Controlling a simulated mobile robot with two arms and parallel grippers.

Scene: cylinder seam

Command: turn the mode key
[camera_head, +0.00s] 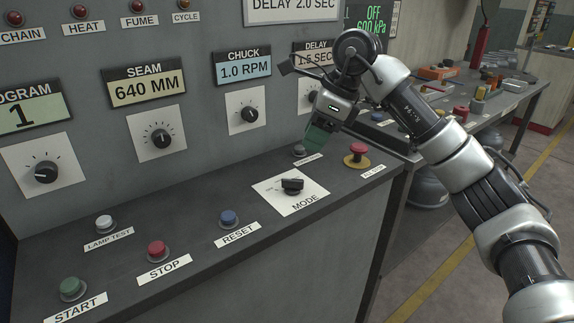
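The mode key (292,185) is a black knob on a white plate (306,203) marked MODE, on the sloped console top. It shows whole, with nothing in front of it. My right gripper (317,138) hangs above and behind the key, a little to its right in the picture, near the front panel. Its green finger ends point down and are apart from the key. I see the fingers from the side, so whether they are open or shut does not show. My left gripper is not in view.
RESET (228,217), STOP (157,250), START (71,288) and LAMP TEST (104,222) buttons stand left of the key. A red mushroom button (357,150) on a yellow base is to its right. The upright panel (200,115) with dials rises behind.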

